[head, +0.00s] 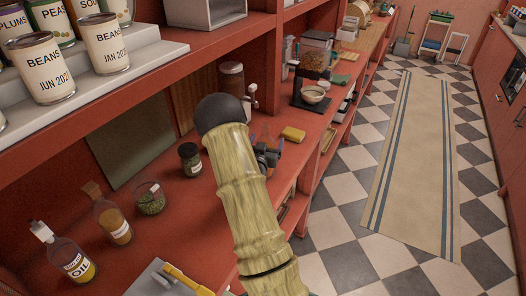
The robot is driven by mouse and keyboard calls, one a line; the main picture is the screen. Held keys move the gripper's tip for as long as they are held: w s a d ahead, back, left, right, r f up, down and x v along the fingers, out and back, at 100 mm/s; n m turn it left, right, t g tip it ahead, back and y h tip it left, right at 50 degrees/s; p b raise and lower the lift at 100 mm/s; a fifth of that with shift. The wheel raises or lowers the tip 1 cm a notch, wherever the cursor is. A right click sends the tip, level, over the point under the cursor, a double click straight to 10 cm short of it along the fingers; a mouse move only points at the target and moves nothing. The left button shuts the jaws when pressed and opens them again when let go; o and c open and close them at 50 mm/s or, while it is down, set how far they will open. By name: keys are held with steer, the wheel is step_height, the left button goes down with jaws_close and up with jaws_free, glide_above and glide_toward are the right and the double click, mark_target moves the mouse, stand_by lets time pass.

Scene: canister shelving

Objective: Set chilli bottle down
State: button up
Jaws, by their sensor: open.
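My arm reaches up the middle of the head view, and its wood-patterned links hide much of what is beyond. My gripper (268,155) shows in part at the arm's right side, low over the red counter; its jaws are open. Small grey and orange parts are visible there, too small to tell apart. No bottle can be clearly read as chilli. A corked bottle with amber contents and a pale label (114,224) stands upright on the counter at the left, well apart from my gripper. Anything directly behind the arm is hidden.
An oil bottle (74,262), a jar of green contents (150,199) and a dark-lidded jar (190,159) stand left of the arm. Cans (45,68) fill the upper shelf.

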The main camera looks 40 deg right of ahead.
steer(key=b+v, duration=0.3)
steer(key=v, duration=0.9)
steer(key=shift+b, duration=0.3)
steer(key=a+f+n+g+y, duration=0.2)
steer(key=a+n+y, duration=0.2)
steer(key=a+y, duration=0.95)
steer(key=s+a+r+n+g, duration=0.2)
steer(key=s+a+n+g, duration=0.4)
steer(key=s+a, duration=0.6)
steer(key=shift+s+r+y, duration=0.25)
steer(key=shift+s+y, duration=0.1)
steer(key=shift+s, duration=0.3)
